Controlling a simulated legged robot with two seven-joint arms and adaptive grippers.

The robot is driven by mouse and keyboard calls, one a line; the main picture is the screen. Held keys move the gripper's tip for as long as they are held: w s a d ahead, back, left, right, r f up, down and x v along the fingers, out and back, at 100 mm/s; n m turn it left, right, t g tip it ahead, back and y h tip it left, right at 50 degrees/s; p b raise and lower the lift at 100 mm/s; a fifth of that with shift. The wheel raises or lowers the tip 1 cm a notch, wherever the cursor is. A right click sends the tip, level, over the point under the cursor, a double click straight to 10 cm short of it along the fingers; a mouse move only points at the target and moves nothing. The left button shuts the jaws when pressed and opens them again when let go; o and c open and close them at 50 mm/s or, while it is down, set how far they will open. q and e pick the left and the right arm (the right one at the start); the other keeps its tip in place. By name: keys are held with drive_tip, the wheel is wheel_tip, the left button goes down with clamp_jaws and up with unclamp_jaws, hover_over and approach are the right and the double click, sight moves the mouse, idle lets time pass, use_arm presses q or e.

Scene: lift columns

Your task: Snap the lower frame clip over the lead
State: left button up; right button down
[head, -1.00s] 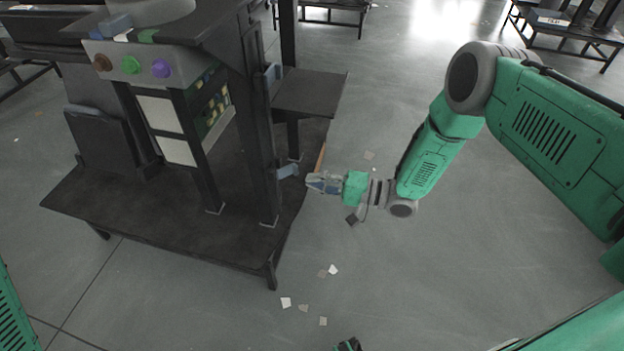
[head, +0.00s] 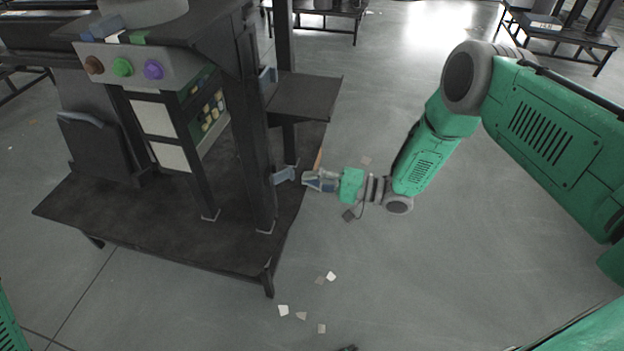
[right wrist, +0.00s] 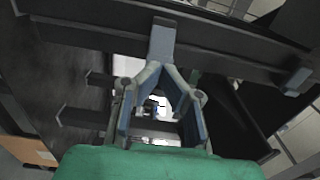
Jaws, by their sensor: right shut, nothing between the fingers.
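The lower frame clip (head: 284,175) is a small blue-grey tab sticking out from the right side of a dark upright post (head: 250,130). My right gripper (head: 306,178) is shut and empty, its tips right beside the clip's outer end. In the right wrist view the shut fingertips (right wrist: 161,68) point at a grey-blue clip (right wrist: 162,42) on the dark bar and look very close to it. I cannot tell whether they touch. I cannot make out the lead in either view.
An upper clip (head: 267,77) sits higher on the post. A dark side shelf (head: 305,97) juts out above my right gripper. The stand's base platform (head: 150,235) spreads below. A panel with coloured knobs (head: 122,67) is at left. Floor to the right is mostly open, with scattered scraps.

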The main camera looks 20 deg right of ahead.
sight(294, 176)
drive_tip(key=shift+b+x, duration=0.45)
drive_tip(key=shift+x, duration=2.5)
drive_tip(key=shift+p+v, duration=0.6)
drive_tip(key=shift+v, duration=2.9)
